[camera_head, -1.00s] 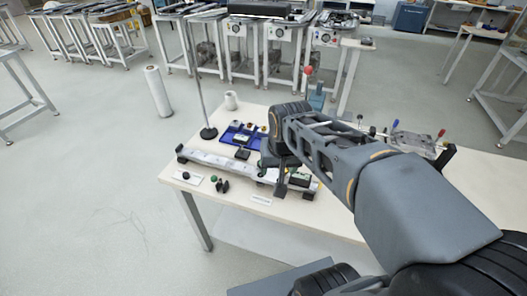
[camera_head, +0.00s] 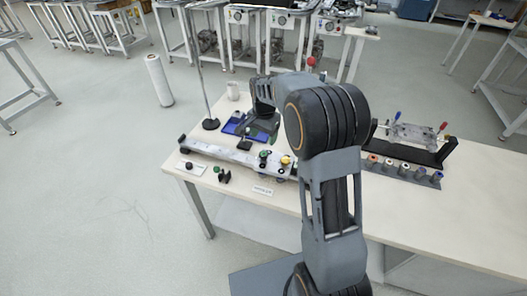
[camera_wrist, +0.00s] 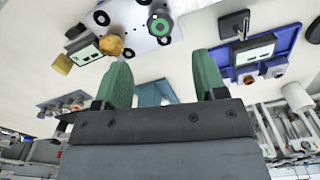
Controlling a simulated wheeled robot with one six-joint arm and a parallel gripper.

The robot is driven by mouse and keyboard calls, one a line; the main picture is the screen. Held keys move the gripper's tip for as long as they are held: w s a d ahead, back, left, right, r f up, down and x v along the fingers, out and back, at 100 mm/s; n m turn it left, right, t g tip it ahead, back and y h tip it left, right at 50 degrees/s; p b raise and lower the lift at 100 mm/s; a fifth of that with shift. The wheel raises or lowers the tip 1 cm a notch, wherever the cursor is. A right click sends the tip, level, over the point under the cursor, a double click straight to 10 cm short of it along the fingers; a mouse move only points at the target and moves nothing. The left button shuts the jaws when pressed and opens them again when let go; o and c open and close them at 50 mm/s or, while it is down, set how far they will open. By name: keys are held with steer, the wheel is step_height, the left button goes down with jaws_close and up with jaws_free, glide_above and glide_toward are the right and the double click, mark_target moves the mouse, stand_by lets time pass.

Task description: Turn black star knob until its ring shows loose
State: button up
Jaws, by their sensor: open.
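My gripper (camera_wrist: 163,82) is open and empty in the wrist view, with its two green fingers apart. In the head view my gripper hangs over the blue tray area, and its fingertips cannot be made out there. The pale track (camera_head: 225,151) lies along the table's front left. A black lobed part (camera_head: 225,177) lies on the table in front of the track. I cannot tell which dark part is the star knob or read its ring.
A blue tray (camera_head: 233,127) holds small parts behind the track. A thin pole on a black base (camera_head: 210,124) and a white mug (camera_head: 233,91) stand nearby. A fixture (camera_head: 412,134) and a row of small cylinders (camera_head: 403,171) are at right. The front right tabletop is clear.

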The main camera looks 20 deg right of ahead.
mark_target(264, 154)
step_height(264, 154, down, 8)
steer(key=shift+f+p, duration=0.15)
steer(key=shift+p, duration=0.15)
steer(key=shift+c, duration=0.4)
steer(key=c, duration=0.9)
steer(key=shift+o, duration=0.2)
